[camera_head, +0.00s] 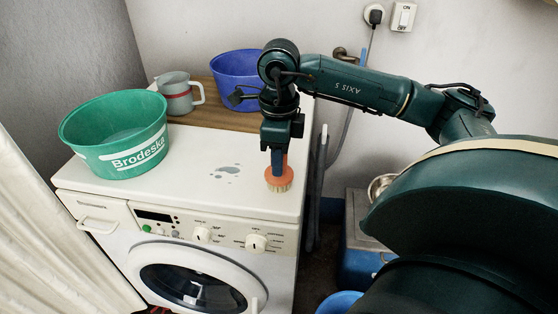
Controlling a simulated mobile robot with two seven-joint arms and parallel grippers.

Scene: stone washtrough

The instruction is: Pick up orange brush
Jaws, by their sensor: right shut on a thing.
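The orange brush (279,180) is on or just above the front right part of the washing machine's white top; I cannot tell whether it touches. It has an orange head with pale bristles at the bottom. My right gripper (277,152) points down over it and is shut on its upper part. The fingers hide some of the brush. My right arm reaches in from the right. My left gripper is not in view.
A green tub (118,138) marked Brodeska stands on the washing machine (190,225) at left. Behind are a grey jug (178,92) and a blue bowl (235,72) on a wooden board (213,116). A dark wet patch lies left of the brush. A blue box (360,262) stands at right.

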